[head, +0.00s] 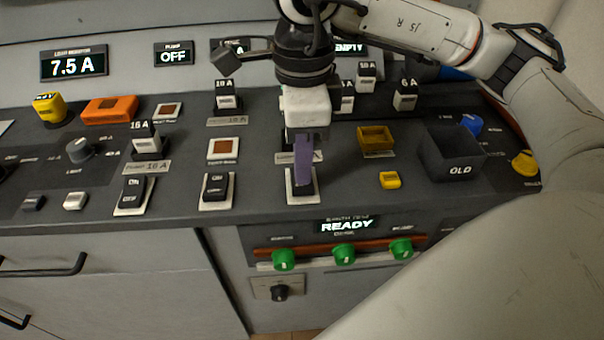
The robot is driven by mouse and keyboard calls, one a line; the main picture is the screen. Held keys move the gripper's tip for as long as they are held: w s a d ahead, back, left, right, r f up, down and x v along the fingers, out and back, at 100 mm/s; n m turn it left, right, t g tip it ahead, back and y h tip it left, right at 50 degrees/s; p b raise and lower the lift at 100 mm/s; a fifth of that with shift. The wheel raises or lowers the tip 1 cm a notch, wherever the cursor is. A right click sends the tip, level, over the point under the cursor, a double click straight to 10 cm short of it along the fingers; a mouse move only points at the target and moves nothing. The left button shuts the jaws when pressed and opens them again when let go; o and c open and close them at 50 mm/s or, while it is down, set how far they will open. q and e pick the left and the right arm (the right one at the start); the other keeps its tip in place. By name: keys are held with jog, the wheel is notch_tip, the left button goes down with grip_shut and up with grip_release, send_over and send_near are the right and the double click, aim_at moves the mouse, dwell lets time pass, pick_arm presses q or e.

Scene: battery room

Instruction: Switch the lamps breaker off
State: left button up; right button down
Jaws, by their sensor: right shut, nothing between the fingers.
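Three black rocker breakers on white plates stand in the front row of the sloped panel: a left one (133,190) marked ON and OFF, a middle one (216,186) and a right one (302,191). The label behind the right one is mostly hidden by my gripper, so I cannot read which breaker is the lamps one. My right gripper (303,178) points down over the right rocker with its purple fingers shut and empty. Its tips are at or just above the rocker; contact cannot be told. My left gripper is not in view.
Fuse-like blocks (225,98) stand behind. An OLD bin (452,158), an ochre tray (376,139) and a yellow button (389,180) are right of the gripper. Displays read 7.5 A (74,65), OFF (173,55) and READY (346,226). Green knobs (344,254) sit below the panel edge.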

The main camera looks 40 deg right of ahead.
jog(key=shift+f+b, duration=0.75)
jog(key=shift+f, duration=0.05)
dwell(0.7)
jog(key=shift+r, duration=0.1)
notch_tip(320, 180, up, 7)
jog(key=p, duration=0.4)
jog(key=shift+p, duration=0.35)
dwell(0.5)
